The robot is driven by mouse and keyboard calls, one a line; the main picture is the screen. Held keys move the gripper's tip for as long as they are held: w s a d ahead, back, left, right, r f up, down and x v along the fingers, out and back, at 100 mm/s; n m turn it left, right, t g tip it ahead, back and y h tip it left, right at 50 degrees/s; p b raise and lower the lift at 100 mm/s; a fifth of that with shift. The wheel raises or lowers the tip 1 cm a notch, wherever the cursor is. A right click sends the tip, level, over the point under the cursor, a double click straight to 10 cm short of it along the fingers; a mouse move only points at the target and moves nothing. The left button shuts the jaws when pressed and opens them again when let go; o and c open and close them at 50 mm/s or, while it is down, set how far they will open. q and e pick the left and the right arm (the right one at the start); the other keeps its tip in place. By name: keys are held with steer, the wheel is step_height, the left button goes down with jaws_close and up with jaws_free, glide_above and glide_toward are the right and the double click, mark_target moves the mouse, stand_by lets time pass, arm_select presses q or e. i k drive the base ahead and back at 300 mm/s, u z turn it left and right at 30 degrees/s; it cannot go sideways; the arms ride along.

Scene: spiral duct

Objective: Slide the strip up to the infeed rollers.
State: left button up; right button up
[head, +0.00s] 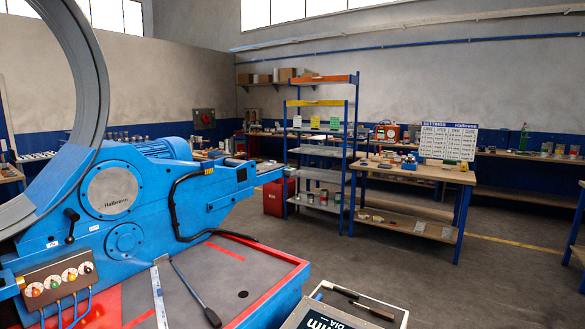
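The blue machine (150,200) marked Halbromm stands at the left. A dark cylindrical part (237,163) shows at the right end of its head; I cannot tell whether it is an infeed roller. A large grey ring (95,85) curves up at the left, cut off by the picture edge. A narrow pale flat bar (159,298) lies on the machine's red-edged grey bed; I cannot tell whether it is the strip or a rule. Neither of my grippers is in view.
A black-handled lever or tool (196,291) lies on the bed. A control panel (60,285) with several knobs is at the lower left. A tray (392,316) with tools stands at the bottom right. Shelves (322,150) and a workbench (412,172) stand behind; floor at right is clear.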

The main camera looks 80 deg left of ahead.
mark_target(272, 163)
steer(key=i, duration=1.35)
steer(key=u, duration=1.35)
steer(key=i, duration=3.7)
steer(key=u, duration=2.2)
steer(key=i, duration=1.9)
steer(key=u, duration=0.1)
